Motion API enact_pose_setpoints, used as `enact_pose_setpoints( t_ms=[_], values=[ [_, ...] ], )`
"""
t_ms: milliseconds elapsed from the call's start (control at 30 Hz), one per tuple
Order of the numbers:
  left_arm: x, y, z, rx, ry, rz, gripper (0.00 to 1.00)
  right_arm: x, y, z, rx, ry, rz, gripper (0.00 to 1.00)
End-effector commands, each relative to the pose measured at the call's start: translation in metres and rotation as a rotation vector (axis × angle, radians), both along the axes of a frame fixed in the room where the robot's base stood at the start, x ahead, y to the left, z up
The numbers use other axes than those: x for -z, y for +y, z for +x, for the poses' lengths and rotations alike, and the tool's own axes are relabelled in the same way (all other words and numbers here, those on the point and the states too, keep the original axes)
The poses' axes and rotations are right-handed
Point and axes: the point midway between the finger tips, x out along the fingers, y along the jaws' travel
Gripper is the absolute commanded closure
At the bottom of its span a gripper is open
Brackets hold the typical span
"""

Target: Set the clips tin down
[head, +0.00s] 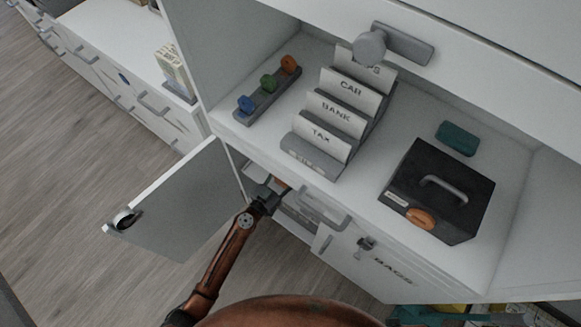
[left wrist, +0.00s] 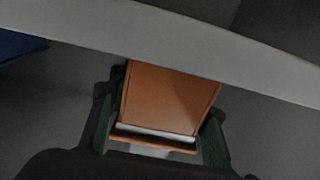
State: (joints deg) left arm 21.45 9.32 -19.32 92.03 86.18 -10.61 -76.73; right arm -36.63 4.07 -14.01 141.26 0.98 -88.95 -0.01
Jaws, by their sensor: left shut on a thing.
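My left gripper (head: 270,188) reaches into the opening below the desk top, behind the open cabinet door (head: 180,205). In the left wrist view, its two fingers stand on either side of an orange-brown box, which I take to be the clips tin (left wrist: 170,98), and are shut on it. The tin has a pale strip along its near edge. My right gripper is in neither view.
A pale curved band (left wrist: 200,50) crosses above the tin; a blue thing (left wrist: 18,44) is at upper left. On the desk stand a labelled file rack (head: 318,160), a rack of coloured knobs (head: 268,92) and a black box (head: 440,190). A BAGS drawer front (head: 385,268) is right of the opening.

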Motion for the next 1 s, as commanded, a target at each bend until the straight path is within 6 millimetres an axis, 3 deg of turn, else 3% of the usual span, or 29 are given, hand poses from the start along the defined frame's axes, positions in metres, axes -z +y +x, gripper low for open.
enact_pose_setpoints(
  t_ms=[400,433,667,1000],
  values=[
    [0.0002,-0.0001,0.0004,0.0,-0.002,0.0,0.83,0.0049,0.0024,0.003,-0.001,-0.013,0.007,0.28],
    [0.0004,0.0001,0.0002,0.0,-0.001,0.0,0.54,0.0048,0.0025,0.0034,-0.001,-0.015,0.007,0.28],
    [0.0001,0.0001,0.0002,0.0,-0.001,0.0,0.38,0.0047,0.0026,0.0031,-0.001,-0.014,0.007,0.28],
    [-0.0017,0.0002,0.0003,0.0,-0.001,0.0,0.38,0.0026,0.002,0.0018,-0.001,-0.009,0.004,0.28]
  ],
)
